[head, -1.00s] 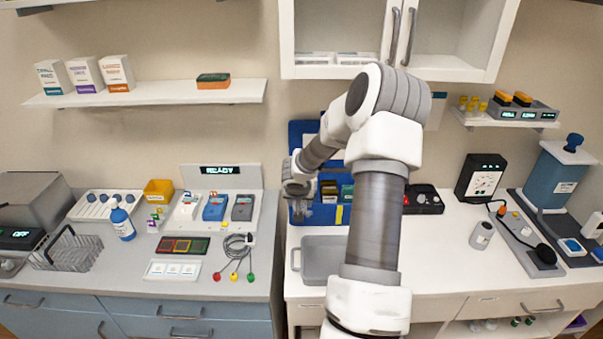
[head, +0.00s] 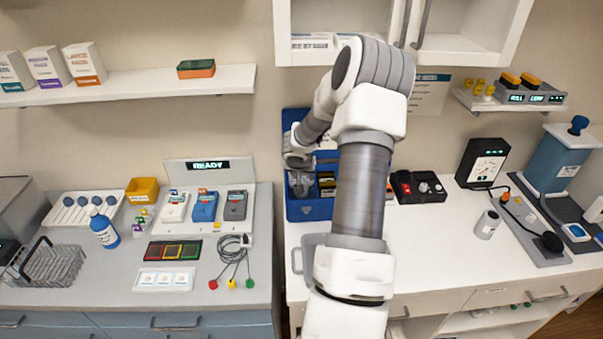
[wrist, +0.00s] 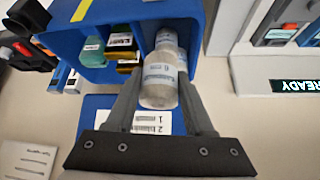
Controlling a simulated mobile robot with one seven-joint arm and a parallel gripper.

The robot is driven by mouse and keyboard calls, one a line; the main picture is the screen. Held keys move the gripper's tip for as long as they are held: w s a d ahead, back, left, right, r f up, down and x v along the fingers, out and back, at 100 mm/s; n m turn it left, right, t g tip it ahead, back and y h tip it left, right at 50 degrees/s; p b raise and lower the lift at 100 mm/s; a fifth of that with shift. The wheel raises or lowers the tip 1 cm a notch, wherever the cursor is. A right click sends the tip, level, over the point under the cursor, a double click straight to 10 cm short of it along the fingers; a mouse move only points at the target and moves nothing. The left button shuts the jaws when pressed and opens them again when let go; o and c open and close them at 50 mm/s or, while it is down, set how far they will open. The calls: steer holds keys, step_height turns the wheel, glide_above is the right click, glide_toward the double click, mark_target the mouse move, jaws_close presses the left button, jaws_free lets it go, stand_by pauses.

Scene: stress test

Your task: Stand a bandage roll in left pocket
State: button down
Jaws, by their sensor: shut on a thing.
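A blue open box with pockets (head: 312,211) stands against the wall, also in the wrist view (wrist: 115,15). My gripper (head: 299,188) is at its left pocket. In the wrist view my gripper (wrist: 160,100) is shut on a whitish, rounded, labelled cylinder (wrist: 159,92), which I take for the bandage roll. A similar labelled part (wrist: 166,44) shows just beyond it, inside the pocket at the right of that view. I cannot tell whether it is a second item. The pocket floor and any contact there are hidden.
Dark, yellow-labelled packs (wrist: 121,42) and a green one (wrist: 94,50) fill neighbouring pockets. A grey tray (head: 311,250) lies in front, partly behind my arm. A black device with knobs (head: 418,187) is to the right; a READY panel (head: 208,166) is left.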

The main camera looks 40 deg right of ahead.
steer(key=shift+f+b, duration=0.85)
steer(key=shift+f, duration=1.35)
step_height(320, 180, down, 4)
steer(key=b, duration=0.5)
steer(key=shift+r+b, duration=0.25)
steer(key=shift+b, duration=0.15)
steer(key=shift+c, duration=1)
jaws_free()
steer(key=p+v, duration=0.2)
steer(key=v, duration=1.5)
steer(key=shift+r, duration=0.25)
